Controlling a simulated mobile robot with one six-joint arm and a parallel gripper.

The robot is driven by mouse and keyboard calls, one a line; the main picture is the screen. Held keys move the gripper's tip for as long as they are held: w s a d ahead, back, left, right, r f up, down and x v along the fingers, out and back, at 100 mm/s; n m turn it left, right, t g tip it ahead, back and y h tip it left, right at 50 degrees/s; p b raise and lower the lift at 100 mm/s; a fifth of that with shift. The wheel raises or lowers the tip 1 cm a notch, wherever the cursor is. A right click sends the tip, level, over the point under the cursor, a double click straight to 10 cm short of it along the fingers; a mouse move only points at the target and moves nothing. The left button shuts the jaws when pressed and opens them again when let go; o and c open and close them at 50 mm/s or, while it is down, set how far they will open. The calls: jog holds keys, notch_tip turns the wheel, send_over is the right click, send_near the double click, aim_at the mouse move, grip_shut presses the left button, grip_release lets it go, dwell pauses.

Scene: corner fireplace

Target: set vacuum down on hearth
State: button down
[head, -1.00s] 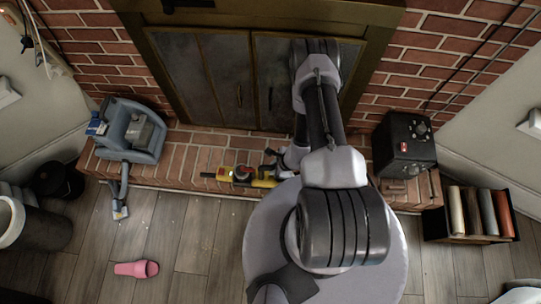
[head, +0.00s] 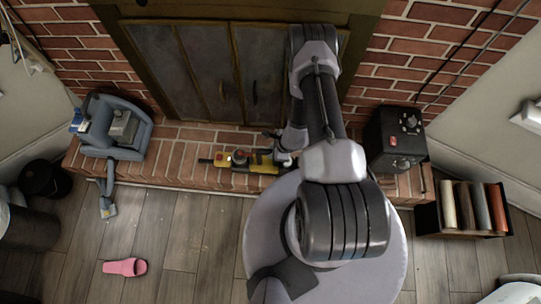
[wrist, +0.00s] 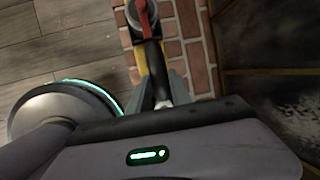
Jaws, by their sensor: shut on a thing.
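A yellow and black handheld vacuum (head: 228,160) with a red part lies lengthwise over the brick hearth (head: 185,150), in front of the fireplace doors. My gripper (head: 284,158) is shut on its right end. In the wrist view, the vacuum (wrist: 142,25) extends away from my gripper (wrist: 158,98), with brick (wrist: 193,45) beside it and grey floor to the left. I cannot tell whether the vacuum touches the brick or is held just above it.
A blue-grey cleaning machine (head: 130,150) stands on the hearth's left, its nozzle (head: 107,207) on the floor. A black box (head: 398,140) stands on the right end. A rack of rolls (head: 430,218) and a pink slipper (head: 125,267) are on the floor. Brick between machine and vacuum is clear.

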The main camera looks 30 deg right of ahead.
jog(key=w+d+f+b, duration=0.3)
jog(key=w+f+b, duration=0.1)
jog(key=shift+w+d, duration=0.15)
jog(key=shift+w, duration=0.25)
jog(key=c, duration=1.2)
grip_release()
